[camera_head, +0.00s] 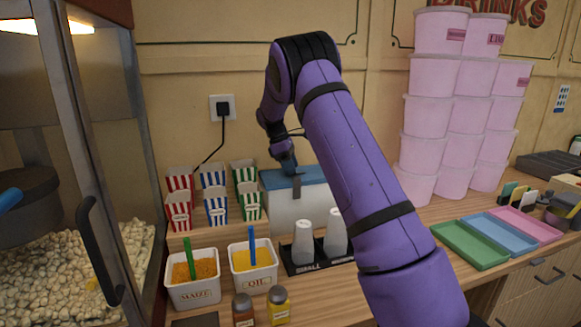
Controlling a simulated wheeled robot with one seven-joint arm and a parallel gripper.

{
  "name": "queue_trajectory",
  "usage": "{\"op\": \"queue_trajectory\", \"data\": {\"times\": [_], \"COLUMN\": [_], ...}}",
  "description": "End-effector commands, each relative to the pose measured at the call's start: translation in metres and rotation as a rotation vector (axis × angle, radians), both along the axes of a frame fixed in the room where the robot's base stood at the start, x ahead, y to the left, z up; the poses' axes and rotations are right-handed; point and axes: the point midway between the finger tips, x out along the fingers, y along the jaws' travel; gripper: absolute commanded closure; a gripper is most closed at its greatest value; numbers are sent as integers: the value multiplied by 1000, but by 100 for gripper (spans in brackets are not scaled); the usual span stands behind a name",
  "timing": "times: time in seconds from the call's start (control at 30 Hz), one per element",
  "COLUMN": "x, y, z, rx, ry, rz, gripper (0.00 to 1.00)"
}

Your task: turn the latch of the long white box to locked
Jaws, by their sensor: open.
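The long white box (287,212) with a blue lid (315,175) stands on the counter behind the shakers. My purple arm crosses in front of it and hides its right part. A dark latch (297,188) hangs at the lid's front edge, over the upper front wall. My gripper (289,168) points down right at the lid's edge, just above the latch, open. Whether its fingers touch the latch or lid, or sit around the latch, I cannot tell. The latch's exact turn is too small to read.
Striped popcorn cartons (215,193) stand just left of the box. Two white shakers (303,243) on a black tray stand in front. Tubs labelled MAIZ (194,293) and OIL (255,280) stand front left. Stacked pink tubs (437,80) rise to the right.

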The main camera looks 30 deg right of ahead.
Motion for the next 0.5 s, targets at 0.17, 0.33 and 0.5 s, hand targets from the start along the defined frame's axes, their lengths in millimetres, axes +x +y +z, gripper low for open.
{"op": "queue_trajectory", "data": {"times": [0.17,0.33,0.5], "x": [0,0,0], "y": [0,0,0], "z": [-1,-1,-1], "rx": [0,1,0], "ry": [0,1,0], "rz": [0,0,-1], "gripper": [55,78,88]}}
